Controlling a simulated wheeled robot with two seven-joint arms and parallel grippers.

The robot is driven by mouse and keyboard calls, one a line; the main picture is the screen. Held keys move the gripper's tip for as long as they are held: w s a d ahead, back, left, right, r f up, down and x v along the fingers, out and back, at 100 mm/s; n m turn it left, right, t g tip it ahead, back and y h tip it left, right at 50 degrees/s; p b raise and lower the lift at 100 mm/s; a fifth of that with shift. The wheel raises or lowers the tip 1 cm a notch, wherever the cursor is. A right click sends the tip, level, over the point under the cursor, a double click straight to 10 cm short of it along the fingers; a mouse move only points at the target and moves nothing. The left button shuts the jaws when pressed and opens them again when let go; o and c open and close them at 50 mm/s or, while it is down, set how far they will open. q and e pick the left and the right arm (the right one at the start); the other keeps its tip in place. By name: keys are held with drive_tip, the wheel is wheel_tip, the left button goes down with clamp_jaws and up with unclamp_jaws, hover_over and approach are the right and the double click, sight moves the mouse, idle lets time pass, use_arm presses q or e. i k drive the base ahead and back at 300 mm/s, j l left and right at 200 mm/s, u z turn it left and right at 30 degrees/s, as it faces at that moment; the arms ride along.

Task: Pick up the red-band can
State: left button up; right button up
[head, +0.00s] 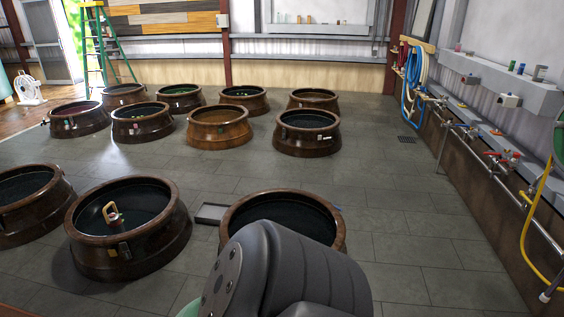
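What looks like the red-band can (115,220) is a small pale object with a reddish band and a tan loop handle. It stands upright inside a brown sunken jar (163,237) at the lower left, within the dark opening. Its lower part is hard to make out. Neither of my grippers is in view. A dark grey link of one of my arms fills the bottom middle, well to the right of the can.
Another jar (335,226) is partly hidden behind my arm link. A flat grey tray (211,213) lies on the floor between these two jars. Several more jars stand farther back. Pipes and hoses (412,80) line the right wall; the tiled floor at right is clear.

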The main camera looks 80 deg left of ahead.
sight(114, 220)
drive_tip(key=u, duration=3.45)
